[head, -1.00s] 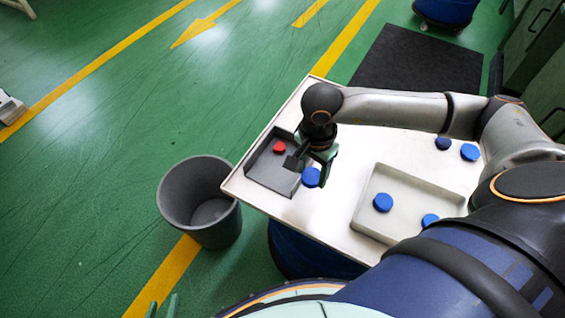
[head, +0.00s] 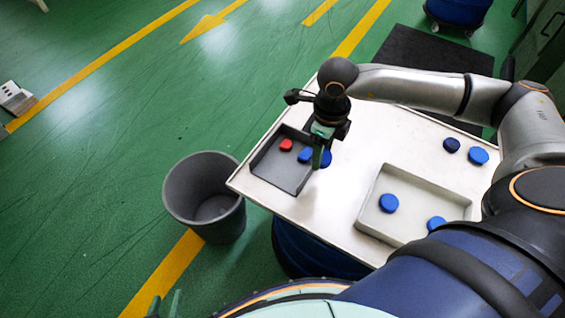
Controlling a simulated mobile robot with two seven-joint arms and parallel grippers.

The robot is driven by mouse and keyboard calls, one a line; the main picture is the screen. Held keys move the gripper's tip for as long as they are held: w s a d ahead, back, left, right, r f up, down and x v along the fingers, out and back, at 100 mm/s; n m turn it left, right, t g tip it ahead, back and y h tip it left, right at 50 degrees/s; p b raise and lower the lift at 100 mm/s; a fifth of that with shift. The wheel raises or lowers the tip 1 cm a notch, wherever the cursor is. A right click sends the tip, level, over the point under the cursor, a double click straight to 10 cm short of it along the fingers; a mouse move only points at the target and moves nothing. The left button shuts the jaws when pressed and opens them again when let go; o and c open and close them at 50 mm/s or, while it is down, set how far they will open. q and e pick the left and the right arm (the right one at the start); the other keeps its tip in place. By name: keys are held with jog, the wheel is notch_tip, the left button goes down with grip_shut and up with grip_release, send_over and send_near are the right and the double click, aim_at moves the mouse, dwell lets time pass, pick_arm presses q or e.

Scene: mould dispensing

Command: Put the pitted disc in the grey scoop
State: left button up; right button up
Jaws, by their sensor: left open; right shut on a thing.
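The grey scoop (head: 262,172) lies at the left end of the white table. A red disc (head: 286,145) sits in it. My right gripper (head: 318,158) is over the scoop's right side and shut on a blue disc (head: 326,159). Another patch of blue (head: 304,156) shows just left of its finger, over the scoop; the finger partly hides both, so I cannot tell how they lie. No pits can be made out on any disc at this size. My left gripper (head: 165,305) is open and empty at the bottom edge, with only its fingertips showing.
A pale tray (head: 425,180) holds two blue discs, (head: 389,203) and (head: 436,223). A dark blue disc (head: 451,145) and a blue disc (head: 478,155) lie behind it on the white table (head: 335,205). A grey bin (head: 205,200) stands left of the table.

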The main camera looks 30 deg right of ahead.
jog(key=w+a+f, duration=0.3)
jog(key=w+a, duration=0.1)
send_over(281, 173)
jog(key=f, duration=0.2)
jog(key=s+f, duration=0.1)
jog(key=shift+d+f+p, duration=0.25)
jog(key=shift+f+p, duration=0.05)
jog(key=shift+f, duration=0.1)
jog(key=shift+w+a+f, duration=0.4)
jog(key=shift+w+f, duration=0.05)
jog(key=shift+f, duration=1.85)
jog(key=shift+f, duration=0.1)
jog(key=o, duration=1.3)
jog(key=shift+o, duration=0.2)
